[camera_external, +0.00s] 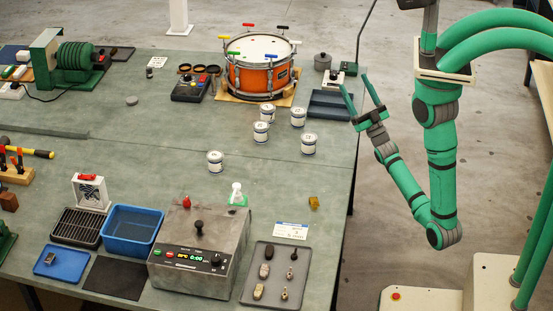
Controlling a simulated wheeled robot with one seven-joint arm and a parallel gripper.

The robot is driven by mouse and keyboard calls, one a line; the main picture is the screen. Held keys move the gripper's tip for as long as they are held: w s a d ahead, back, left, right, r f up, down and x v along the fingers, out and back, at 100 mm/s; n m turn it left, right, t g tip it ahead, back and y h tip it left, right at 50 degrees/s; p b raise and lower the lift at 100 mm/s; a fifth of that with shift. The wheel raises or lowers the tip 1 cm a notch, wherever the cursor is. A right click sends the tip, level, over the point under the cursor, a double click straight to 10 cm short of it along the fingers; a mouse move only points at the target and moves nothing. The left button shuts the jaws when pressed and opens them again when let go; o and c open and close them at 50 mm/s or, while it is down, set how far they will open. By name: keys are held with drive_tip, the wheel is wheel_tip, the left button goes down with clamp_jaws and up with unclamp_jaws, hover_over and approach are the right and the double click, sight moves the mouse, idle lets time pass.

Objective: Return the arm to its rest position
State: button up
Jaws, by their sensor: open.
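My gripper (358,93) is open and empty. Its two green fingers point up and apart, in the air by the right edge of the bench. My arm is folded, with its elbow low and the forearm rising to the gripper. In the picture the gripper appears just right of a dark blue tray (331,106) on the green-grey bench (180,130). I cannot tell its exact height above the bench.
An orange drum (258,78) with coloured keys stands at the back of the bench. Several white tins (215,161) stand mid-bench. A metal box with a display (200,250), a blue bin (131,230) and a grey tray (272,275) are at the front. Open floor (385,240) lies right of the bench.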

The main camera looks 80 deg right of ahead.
drive_tip(key=w+a+f+n+g+y, duration=0.1)
drive_tip(key=a+f+y, duration=0.4)
drive_tip(key=a+f, duration=0.3)
drive_tip(key=a+f+n+g+y, duration=0.1)
drive_tip(key=a+f+y, duration=0.35)
drive_tip(key=a, duration=0.55)
drive_tip(key=s+a+f+n+g+y, duration=0.3)
drive_tip(key=s+a+f+y, duration=0.4)
drive_tip(key=s+a, duration=0.3)
drive_tip(key=a+f+g, duration=0.1)
drive_tip(key=a, duration=0.1)
drive_tip(key=shift+a+f+y, duration=0.2)
drive_tip(key=shift+a+y, duration=0.1)
drive_tip(key=shift+y, duration=0.05)
